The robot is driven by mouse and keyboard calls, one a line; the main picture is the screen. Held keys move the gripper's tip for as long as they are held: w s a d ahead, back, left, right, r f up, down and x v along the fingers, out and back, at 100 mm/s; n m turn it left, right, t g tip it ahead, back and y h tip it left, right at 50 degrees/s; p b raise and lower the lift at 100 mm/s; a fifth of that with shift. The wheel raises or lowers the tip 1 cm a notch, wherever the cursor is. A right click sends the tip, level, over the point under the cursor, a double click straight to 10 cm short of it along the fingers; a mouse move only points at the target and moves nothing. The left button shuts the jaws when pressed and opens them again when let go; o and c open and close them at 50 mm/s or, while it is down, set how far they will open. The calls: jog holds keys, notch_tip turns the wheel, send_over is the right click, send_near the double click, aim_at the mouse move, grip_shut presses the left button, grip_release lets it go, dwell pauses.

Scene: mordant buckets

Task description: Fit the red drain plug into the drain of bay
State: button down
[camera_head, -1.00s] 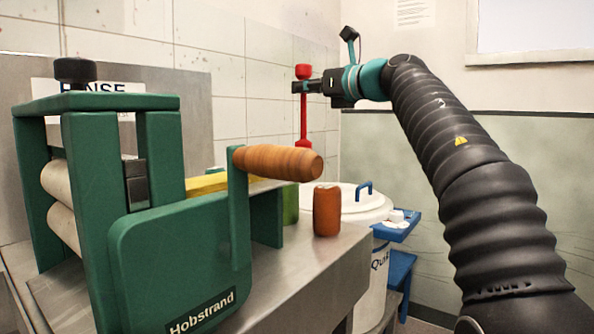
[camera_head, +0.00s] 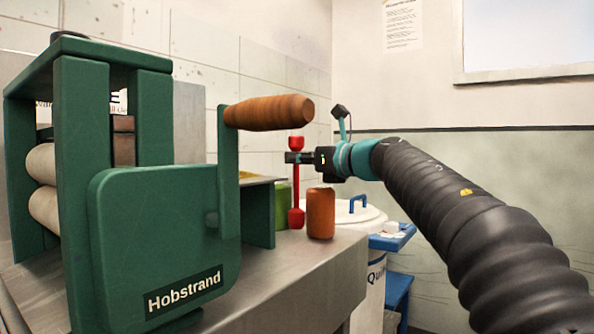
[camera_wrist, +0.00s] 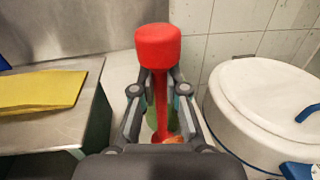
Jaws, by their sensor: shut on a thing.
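The red drain plug (camera_head: 296,180) is a long upright rod with a knob at each end. My gripper (camera_head: 297,157) is shut on its rod, just below the top knob. In the head view the lower knob shows beside the brown jar, and I cannot tell whether it touches the counter. In the wrist view the top of the red drain plug (camera_wrist: 158,47) rises between the fingers of my gripper (camera_wrist: 160,92), with the rod running down away from the camera. No bay drain can be made out in either view.
A green Hobstrand wringer (camera_head: 160,235) with a wooden handle (camera_head: 268,112) stands at left on the metal counter (camera_head: 285,270). A brown jar (camera_head: 320,213) and a green jar (camera_head: 282,208) stand close by the plug. A white lidded bucket (camera_wrist: 262,105) is at right. A yellow cloth (camera_wrist: 42,90) lies at left.

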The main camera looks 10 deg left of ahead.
jog(key=shift+f, duration=0.45)
jog(key=shift+f, duration=0.2)
jog(key=c, duration=1.2)
grip_release()
jog(key=b+v, duration=0.1)
jog(key=v, duration=1.1)
jog(key=shift+r, duration=0.15)
